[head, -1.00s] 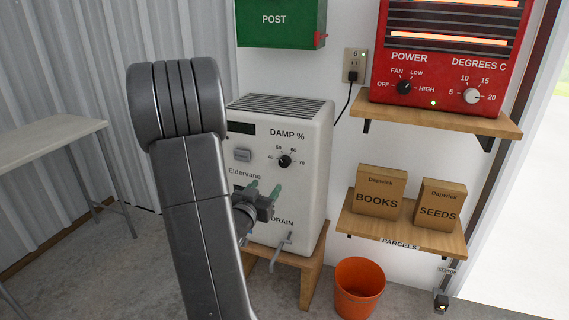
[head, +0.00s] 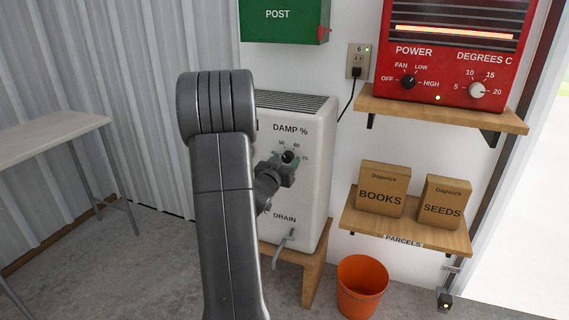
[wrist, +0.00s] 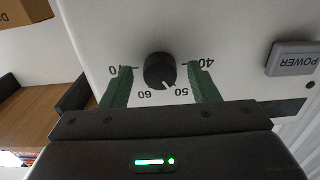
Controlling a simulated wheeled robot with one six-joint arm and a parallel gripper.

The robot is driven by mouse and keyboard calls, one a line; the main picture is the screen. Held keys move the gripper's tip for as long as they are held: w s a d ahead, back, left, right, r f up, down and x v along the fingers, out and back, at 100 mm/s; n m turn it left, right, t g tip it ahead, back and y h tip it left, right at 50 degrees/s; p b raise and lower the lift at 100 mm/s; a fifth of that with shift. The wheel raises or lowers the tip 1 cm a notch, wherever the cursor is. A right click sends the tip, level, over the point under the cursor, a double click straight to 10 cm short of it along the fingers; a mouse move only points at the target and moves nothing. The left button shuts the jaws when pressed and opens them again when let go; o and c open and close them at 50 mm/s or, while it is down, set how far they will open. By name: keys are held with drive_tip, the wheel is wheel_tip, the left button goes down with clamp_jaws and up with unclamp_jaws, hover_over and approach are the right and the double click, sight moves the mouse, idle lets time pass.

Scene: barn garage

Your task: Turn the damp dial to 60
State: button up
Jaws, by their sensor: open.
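The black damp dial (head: 288,156) is on the front of the white dehumidifier (head: 317,175), under the words DAMP %. In the wrist view, which is upside down, the dial (wrist: 159,70) has a white pointer mark between 50 and 60, nearer 50. My gripper (wrist: 160,69) is open, with one green finger on each side of the dial and a visible gap on both sides. How deep the fingertips reach along the dial is hard to tell. In the head view my arm hides the dehumidifier's left part.
A grey POWER button (wrist: 292,59) is beside the dial in the wrist view. A drain spout (head: 284,248) sticks out below. The red heater (head: 450,60) and a shelf (head: 406,226) with boxes are to the right. An orange bucket (head: 361,288) stands on the floor.

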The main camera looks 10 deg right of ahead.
drive_tip(key=c, duration=1)
drive_tip(key=shift+f+m+b, duration=0.1)
drive_tip(key=shift+m+b, duration=0.2)
drive_tip(key=shift+b, duration=0.05)
drive_tip(key=m+b, duration=0.4)
drive_tip(key=shift+f, duration=0.1)
drive_tip(key=m+b, duration=0.3)
drive_tip(key=m, duration=0.1)
drive_tip(key=shift+m, duration=0.3)
drive_tip(key=shift+a+r+m+b, duration=0.1)
drive_tip(key=shift+r+m+b, duration=0.1)
drive_tip(key=shift+m+b, duration=0.8)
drive_tip(key=shift+m, duration=0.4)
